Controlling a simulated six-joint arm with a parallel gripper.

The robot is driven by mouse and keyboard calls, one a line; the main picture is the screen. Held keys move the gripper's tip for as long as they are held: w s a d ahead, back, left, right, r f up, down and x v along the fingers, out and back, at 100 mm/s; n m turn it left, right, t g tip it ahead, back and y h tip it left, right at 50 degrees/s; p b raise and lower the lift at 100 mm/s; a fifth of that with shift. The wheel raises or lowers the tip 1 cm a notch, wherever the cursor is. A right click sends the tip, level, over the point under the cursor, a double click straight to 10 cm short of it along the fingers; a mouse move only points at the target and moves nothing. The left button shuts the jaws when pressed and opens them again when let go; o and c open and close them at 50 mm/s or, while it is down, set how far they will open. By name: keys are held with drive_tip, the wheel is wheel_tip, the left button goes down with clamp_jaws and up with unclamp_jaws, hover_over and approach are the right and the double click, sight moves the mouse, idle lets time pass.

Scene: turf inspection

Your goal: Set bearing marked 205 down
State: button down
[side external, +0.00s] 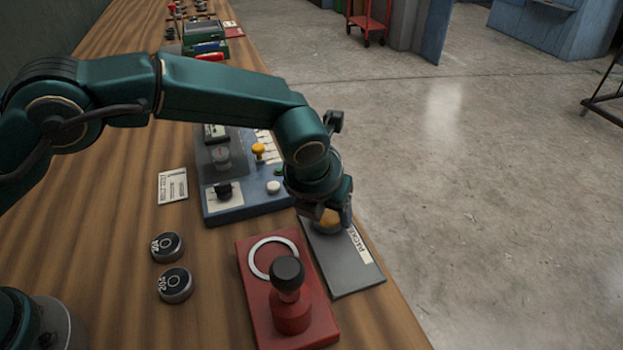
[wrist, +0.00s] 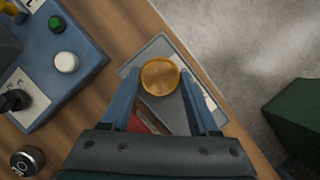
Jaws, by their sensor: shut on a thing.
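My gripper (side external: 325,212) is shut on a brass-yellow round piece (side external: 328,224), low over the grey plate (side external: 350,270) with a white label. The wrist view shows this piece (wrist: 160,77) between the two blue fingers of my gripper (wrist: 160,80), with the grey plate (wrist: 150,48) behind it. I cannot read a mark on the piece, nor tell whether it touches the plate. Two dark round pieces with printed numbers, an upper one (side external: 167,247) and a lower one (side external: 175,285), lie on the wooden bench; their marks are too small to read surely.
A red block (side external: 250,300) with a pale ring and a black-knobbed post (side external: 289,275) stands left of the plate. A blue control box (side external: 245,205) with buttons is behind it. A printed card (side external: 172,186) lies left of the box. The bench edge runs along the plate's right side.

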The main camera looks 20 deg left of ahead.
drive_tip(key=shift+f, duration=0.15)
drive_tip(key=shift+c, duration=0.7)
unclamp_jaws()
